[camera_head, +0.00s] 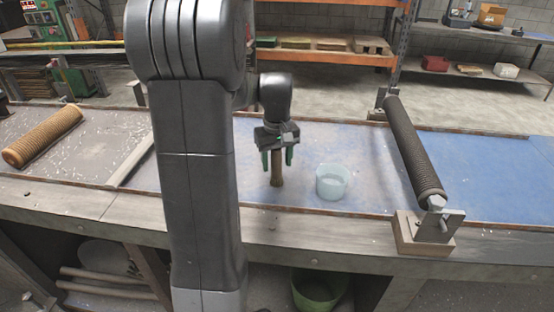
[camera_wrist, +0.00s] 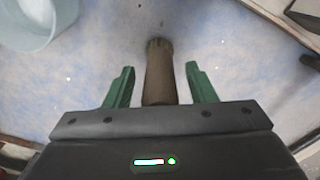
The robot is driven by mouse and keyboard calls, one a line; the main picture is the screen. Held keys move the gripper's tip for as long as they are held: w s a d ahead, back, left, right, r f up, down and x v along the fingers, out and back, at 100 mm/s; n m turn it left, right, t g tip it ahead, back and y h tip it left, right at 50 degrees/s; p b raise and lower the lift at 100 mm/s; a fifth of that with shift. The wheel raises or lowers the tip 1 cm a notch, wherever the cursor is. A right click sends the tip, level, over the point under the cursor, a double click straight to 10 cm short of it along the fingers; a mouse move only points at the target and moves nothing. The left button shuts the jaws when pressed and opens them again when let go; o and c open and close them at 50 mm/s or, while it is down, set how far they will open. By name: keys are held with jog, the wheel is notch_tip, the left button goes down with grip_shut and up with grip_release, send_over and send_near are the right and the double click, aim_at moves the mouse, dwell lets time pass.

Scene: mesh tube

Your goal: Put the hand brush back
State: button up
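A brown, roughly cylindrical thing (camera_head: 276,172), which looks like the hand brush, stands about upright on the blue bench top. My gripper (camera_head: 277,158) is above it, pointing down, with its two green fingers on either side. In the wrist view the brush (camera_wrist: 159,72) lies between the open fingers (camera_wrist: 159,86), with a gap on both sides, so they do not grip it. Its near end is hidden behind the gripper body. A pale, translucent cup (camera_head: 332,182) stands just right of the brush; it also shows at the upper left of the wrist view (camera_wrist: 35,25).
A dark coiled roller (camera_head: 413,150) on wooden blocks crosses the bench to the right. An orange ribbed roll (camera_head: 42,137) lies at the far left. A green bucket (camera_head: 318,288) is below the bench. Blue surface right of the roller (camera_head: 490,180) is clear.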

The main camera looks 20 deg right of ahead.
jog(key=shift+r, duration=0.1)
notch_tip(320, 180, up, 12)
jog(key=shift+r, duration=0.1)
dwell(0.5)
